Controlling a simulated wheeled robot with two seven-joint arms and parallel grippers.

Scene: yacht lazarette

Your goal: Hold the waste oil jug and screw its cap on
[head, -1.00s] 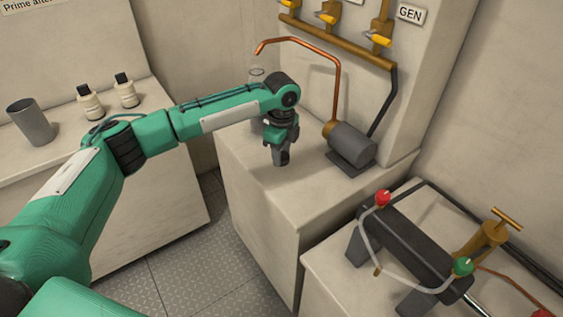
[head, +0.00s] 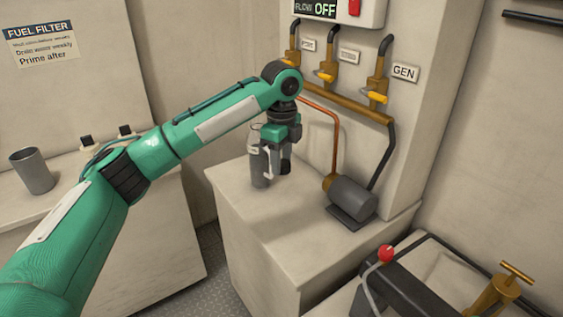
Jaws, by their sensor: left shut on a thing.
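My left gripper (head: 277,165) points down over the cabinet top by the wall corner. It is shut on a grey upright container with a pale handle-like strip, which I take to be the waste oil jug (head: 260,172). The gripper and wrist hide the jug's top and part of its side, so its mouth cannot be seen. I cannot make out the cap in this view. My right gripper is out of view.
A grey pump (head: 352,200) with a copper pipe (head: 333,130) stands right of the jug. Brass valves (head: 327,75) line the wall above. A grey cup (head: 33,171) and two small bottles (head: 125,130) are on the left counter. The cabinet top's front is clear.

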